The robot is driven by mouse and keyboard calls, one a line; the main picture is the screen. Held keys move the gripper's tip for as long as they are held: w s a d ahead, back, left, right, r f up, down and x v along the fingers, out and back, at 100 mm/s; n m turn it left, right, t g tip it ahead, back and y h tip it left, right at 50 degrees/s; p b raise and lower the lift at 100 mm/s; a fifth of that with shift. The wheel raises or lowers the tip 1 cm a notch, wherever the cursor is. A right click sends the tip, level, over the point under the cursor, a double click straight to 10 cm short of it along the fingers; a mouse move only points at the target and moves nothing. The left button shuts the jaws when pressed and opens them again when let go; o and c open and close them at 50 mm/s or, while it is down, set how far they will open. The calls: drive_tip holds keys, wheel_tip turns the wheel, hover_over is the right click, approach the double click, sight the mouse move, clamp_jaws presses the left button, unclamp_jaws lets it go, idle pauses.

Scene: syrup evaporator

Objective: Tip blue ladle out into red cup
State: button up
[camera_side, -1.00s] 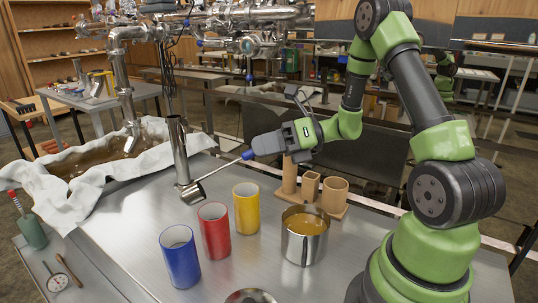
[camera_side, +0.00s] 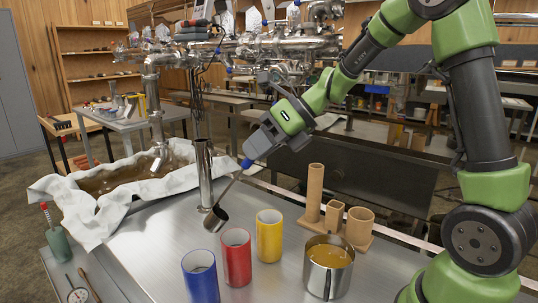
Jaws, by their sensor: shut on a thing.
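My gripper (camera_side: 252,156) is shut on the blue end of the ladle's handle. The blue ladle (camera_side: 217,216) slants down to the left from it; its small steel bowl is near the foot of a tall steel cylinder, behind and left of the red cup. The bowl's opening looks dark; I cannot tell what is in it or whether it touches the cylinder or table. The red cup (camera_side: 237,259) stands upright on the metal table, between the blue cup (camera_side: 200,279) and the yellow cup (camera_side: 269,237). The bowl is not over the red cup.
The tall steel cylinder (camera_side: 203,176) stands behind the cups. A steel pot (camera_side: 327,279) of amber liquid stands at right, before a wooden stand (camera_side: 355,248) with upright tubes. A cloth-edged pan (camera_side: 101,185) of brown liquid lies at left. The metal table (camera_side: 150,255) is bare left of the cups.

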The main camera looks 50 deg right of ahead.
drive_tip(key=shift+w+a+r+g+h, duration=0.8)
drive_tip(key=shift+w+a+r, duration=0.15)
drive_tip(key=shift+a+r, duration=0.25)
drive_tip(key=w+a+r+g+h, duration=0.2)
drive_tip(key=w+a+g+h, duration=0.1)
drive_tip(key=w+a+h, duration=0.1)
drive_tip(key=shift+a+r+n, duration=0.15)
drive_tip(key=shift+a+n, duration=0.15)
drive_tip(key=shift+a, duration=0.1)
